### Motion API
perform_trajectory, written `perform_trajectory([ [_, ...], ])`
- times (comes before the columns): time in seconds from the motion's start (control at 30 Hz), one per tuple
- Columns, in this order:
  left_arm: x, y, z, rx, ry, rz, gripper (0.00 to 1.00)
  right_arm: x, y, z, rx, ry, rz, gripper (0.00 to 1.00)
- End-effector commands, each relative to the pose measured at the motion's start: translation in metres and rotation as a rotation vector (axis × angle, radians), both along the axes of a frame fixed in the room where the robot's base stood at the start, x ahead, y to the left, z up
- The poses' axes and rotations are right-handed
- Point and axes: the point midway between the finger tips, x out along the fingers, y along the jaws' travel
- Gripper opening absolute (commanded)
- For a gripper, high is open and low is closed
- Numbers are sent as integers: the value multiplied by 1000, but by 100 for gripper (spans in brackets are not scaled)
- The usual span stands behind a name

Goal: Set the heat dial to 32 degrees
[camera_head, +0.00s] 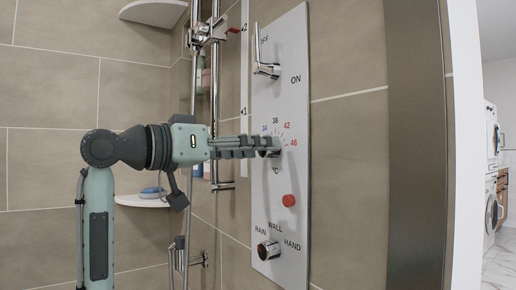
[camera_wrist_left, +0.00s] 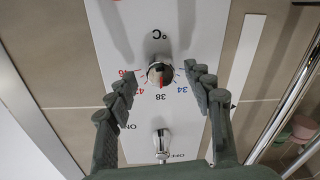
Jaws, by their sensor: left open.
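The heat dial (camera_wrist_left: 159,74) is a round chrome knob on a white wall panel (camera_wrist_left: 185,30), seen upside down in the left wrist view. Its red pointer line aims at about the 38 mark. Printed numbers ring it, with blue 34 on one side and red 42 and 46 on the other. My left gripper (camera_wrist_left: 160,71) is open, with one finger to each side of the dial and gaps between. In the head view the left gripper (camera_head: 265,147) reaches the panel from the left and its fingers mostly hide the dial. My right gripper is not in view.
Above the dial is an ON/OFF lever (camera_head: 266,68). Below are a red button (camera_head: 289,200) and a RAIN/WALL/HAND knob (camera_head: 268,250). A chrome shower rail (camera_head: 215,100) stands left of the panel, behind my arm. A corner shelf (camera_head: 145,201) holds a blue item.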

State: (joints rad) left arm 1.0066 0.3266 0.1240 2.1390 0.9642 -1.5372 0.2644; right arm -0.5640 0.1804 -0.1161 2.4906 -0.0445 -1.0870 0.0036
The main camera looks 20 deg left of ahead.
Motion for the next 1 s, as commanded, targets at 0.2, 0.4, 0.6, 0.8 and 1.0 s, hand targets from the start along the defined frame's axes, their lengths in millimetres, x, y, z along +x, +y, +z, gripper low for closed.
perform_trajectory([
  [0.2, 9, -7, 0, 1, -2, 0, 52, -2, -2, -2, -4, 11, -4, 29],
  [0.4, 9, -6, 0, 1, -2, 1, 51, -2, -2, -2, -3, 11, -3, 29],
  [0.6, 9, -6, 0, 1, 0, 1, 26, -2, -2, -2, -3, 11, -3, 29],
  [0.8, 9, -6, 0, 1, 0, 1, 2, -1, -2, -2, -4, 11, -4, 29],
  [1.0, 9, -6, 0, -6, 6, 1, 2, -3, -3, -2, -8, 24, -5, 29],
])
